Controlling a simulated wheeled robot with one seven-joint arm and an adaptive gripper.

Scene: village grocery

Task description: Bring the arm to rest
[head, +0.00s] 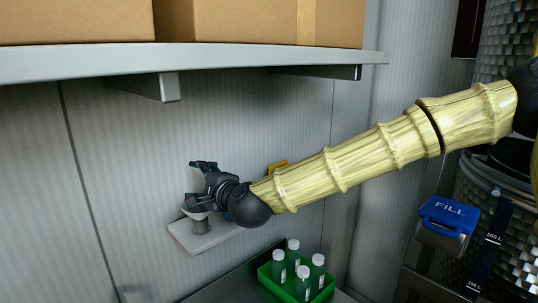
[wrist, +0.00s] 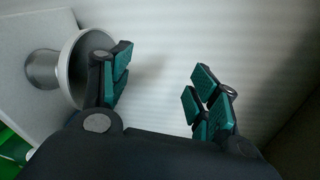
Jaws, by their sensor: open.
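My gripper (head: 205,172) is at the end of my outstretched arm, close in front of the grey wall. In the wrist view my gripper (wrist: 160,85) has its fingers wide apart, with nothing between them. A grey metal fitting with a round flared top (head: 201,219) stands on a pale plate just below my gripper. In the wrist view the fitting (wrist: 44,70) is behind and beside the left finger; I cannot tell whether they touch.
A grey shelf (head: 60,64) with cardboard boxes (head: 230,20) hangs above my arm. A green crate (head: 272,283) with several capped green bottles stands below. A blue FILL box (head: 447,216) and a dark textured tank (head: 490,195) are at the right.

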